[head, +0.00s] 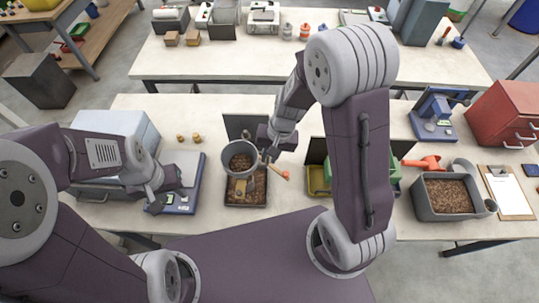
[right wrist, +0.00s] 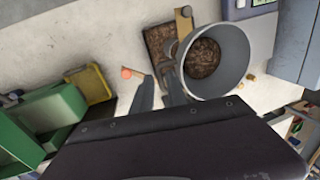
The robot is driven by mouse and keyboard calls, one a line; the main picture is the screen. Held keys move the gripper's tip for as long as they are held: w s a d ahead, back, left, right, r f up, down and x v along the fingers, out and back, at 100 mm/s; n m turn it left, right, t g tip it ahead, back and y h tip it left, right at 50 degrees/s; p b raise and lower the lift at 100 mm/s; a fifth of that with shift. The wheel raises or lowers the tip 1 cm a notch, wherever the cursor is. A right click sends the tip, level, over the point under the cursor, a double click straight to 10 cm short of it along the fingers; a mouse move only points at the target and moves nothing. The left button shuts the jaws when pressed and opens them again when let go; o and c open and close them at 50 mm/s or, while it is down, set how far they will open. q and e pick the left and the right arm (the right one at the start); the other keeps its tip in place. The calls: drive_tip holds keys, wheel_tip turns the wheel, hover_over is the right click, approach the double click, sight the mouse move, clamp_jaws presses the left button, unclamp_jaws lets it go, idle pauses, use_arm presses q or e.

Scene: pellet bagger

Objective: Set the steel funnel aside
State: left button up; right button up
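The steel funnel (head: 225,168) is a grey, wide-mouthed round piece over the back of a dark tray (head: 232,204) of brown pellets. It also shows in the right wrist view (right wrist: 237,50). Brown pellets show in its mouth; I cannot tell whether they lie in it or below it. My right gripper (head: 266,160) is at the funnel's right rim. In the right wrist view its fingers (right wrist: 160,92) are apart, with one close against the funnel wall; contact is unclear. My left gripper (head: 166,198) is low over a blue-grey scale (head: 182,197); its finger gap is unclear.
A wooden-handled tool with an orange end (head: 285,174) lies right of the tray. Green and yellow bins (head: 318,181) stand behind my right arm. A grey pellet tub (head: 425,203), an orange scoop (head: 424,163) and a clipboard (head: 507,191) are further right.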

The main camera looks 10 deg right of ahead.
drive_tip(key=shift+w, duration=0.1)
clamp_jaws()
idle(1.2)
